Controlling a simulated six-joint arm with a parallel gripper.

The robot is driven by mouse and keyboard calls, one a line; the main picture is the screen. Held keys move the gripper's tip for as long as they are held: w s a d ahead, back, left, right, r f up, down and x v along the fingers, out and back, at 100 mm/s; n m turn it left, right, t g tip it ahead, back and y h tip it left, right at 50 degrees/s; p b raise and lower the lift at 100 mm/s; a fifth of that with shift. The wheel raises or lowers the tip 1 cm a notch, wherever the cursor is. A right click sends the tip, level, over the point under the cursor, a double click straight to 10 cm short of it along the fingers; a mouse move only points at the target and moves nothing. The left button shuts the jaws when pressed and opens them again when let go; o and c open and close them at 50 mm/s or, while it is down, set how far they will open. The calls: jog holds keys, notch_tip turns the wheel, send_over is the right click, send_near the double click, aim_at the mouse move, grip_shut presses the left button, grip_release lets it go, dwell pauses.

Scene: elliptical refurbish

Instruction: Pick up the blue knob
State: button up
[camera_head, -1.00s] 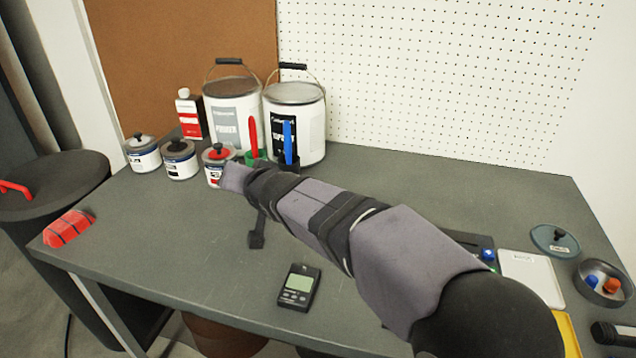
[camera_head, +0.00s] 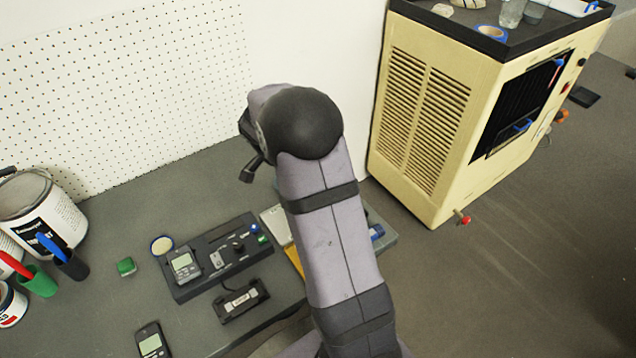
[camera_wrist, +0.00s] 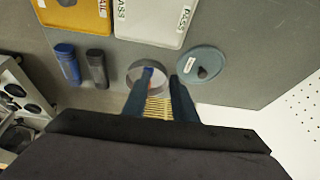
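In the wrist view a blue knob (camera_wrist: 148,72) shows in a round grey dish (camera_wrist: 131,77), close by the tip of my left finger. My gripper (camera_wrist: 160,77) has its two dark fingers apart, with a clear gap between the tips. I cannot tell whether a finger touches the knob. In the head view my arm hides the gripper and the dish. Another blue knob (camera_head: 254,228) sits on a dark control panel (camera_head: 205,250) left of my arm.
Beside the dish lie a round lid (camera_wrist: 213,66), a white PASS tray (camera_wrist: 150,22), a yellow FAIL tray (camera_wrist: 78,14), and blue (camera_wrist: 67,64) and black (camera_wrist: 97,68) cylinders. A cream louvred cabinet (camera_head: 425,110) stands right of my arm. The pegboard wall (camera_head: 110,90) rises behind.

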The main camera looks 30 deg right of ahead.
jog(key=shift+m+g, duration=0.3)
jog(key=shift+m, duration=0.1)
jog(key=shift+s+d+f+p, duration=0.25)
jog(key=shift+d+f+p, duration=0.15)
jog(key=shift+d+f, duration=0.55)
jog(key=shift+s+d+f+p, duration=0.35)
jog(key=shift+d+f, duration=0.4)
jog(key=shift+f, duration=0.35)
jog(key=shift+s+d+f+p, duration=0.2)
jog(key=shift+d+f+p, duration=0.25)
jog(key=shift+d+f, duration=0.5)
jog(key=shift+a+f, duration=0.1)
grip_shut()
